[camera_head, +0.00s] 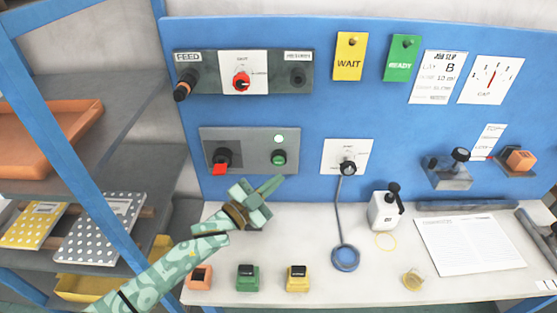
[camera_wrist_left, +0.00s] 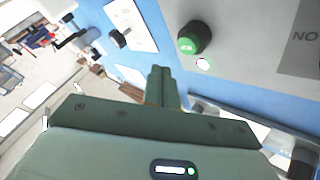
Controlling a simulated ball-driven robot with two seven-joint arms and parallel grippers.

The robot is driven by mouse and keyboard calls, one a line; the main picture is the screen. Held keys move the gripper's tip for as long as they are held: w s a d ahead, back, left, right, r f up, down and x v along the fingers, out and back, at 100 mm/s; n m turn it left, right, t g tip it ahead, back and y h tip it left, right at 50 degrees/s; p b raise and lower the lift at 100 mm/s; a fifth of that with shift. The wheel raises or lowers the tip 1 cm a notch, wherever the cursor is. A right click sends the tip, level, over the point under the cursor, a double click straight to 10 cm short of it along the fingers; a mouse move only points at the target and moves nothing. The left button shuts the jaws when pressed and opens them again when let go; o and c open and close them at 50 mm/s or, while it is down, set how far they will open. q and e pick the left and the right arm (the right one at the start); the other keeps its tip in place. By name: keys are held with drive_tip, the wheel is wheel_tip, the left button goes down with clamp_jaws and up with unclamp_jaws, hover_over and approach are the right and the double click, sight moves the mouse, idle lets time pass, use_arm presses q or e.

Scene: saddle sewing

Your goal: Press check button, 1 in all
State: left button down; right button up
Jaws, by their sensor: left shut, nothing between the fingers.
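A grey panel (camera_head: 250,141) on the blue board carries a green button (camera_head: 279,157) in a black collar, with a lit green-white lamp (camera_head: 279,139) above it. I cannot read a check label on it. In the left wrist view the green button (camera_wrist_left: 193,38) and a small lit lamp (camera_wrist_left: 203,64) stand near the top middle. My left gripper (camera_head: 273,184) is shut and empty, just below the green button in the head view. Its closed fingers (camera_wrist_left: 162,84) point towards the board and appear apart from the button. My right gripper is not in view.
A red switch (camera_head: 221,168) sits left on the same panel. Orange (camera_head: 199,277), green (camera_head: 248,278) and yellow (camera_head: 297,278) blocks stand on the bench. A blue post (camera_head: 75,150) crosses at left.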

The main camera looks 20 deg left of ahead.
use_arm(q)
drive_tip(key=shift+s+d+p, duration=0.15)
drive_tip(key=shift+s+p, duration=0.05)
drive_tip(key=shift+s, duration=0.4)
drive_tip(key=shift+s+d+p, duration=0.15)
drive_tip(key=shift+s+p, duration=0.05)
drive_tip(key=shift+s, duration=0.35)
